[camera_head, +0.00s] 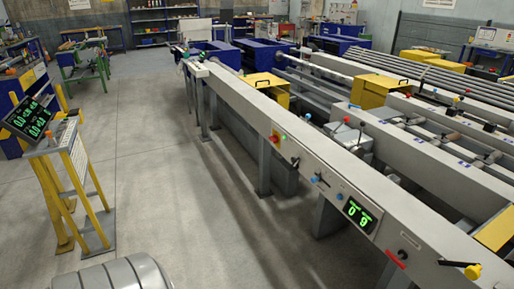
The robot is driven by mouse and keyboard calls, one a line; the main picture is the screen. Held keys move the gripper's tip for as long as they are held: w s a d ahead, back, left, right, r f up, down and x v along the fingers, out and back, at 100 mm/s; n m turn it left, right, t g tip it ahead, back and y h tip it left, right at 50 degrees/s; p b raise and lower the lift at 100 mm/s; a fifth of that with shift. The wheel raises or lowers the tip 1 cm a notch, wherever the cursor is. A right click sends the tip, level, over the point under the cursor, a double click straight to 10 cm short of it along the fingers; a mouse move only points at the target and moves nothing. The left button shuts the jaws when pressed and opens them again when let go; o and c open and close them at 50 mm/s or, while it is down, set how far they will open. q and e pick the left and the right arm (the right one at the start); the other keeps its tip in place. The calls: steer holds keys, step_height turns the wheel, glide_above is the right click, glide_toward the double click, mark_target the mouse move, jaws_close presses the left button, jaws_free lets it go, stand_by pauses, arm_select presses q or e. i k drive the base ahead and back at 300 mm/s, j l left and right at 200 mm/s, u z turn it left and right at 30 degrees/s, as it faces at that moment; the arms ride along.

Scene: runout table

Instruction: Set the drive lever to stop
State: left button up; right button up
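The front rail of the runout table (245,95) carries several levers and knobs, and I cannot tell which is the drive lever. A lever with a red handle (395,259) sits on the rail's front face at the lower right. A lever with a yellow knob (472,271) sticks out to its right. A blue knob (315,179) is left of a panel with green digits (358,214). Neither of my grippers is in view.
A yellow-legged stand (75,165) with a tilted green-digit display (30,117) is at the left. Clear grey floor (160,170) lies between it and the table. Long bars (450,80) and yellow boxes (370,90) are on the table's far side.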

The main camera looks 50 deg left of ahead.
mark_target(294, 161)
steer(key=u, duration=1.35)
steer(key=i+j+z, duration=0.7)
steer(key=i+j, duration=0.2)
steer(key=j, duration=0.1)
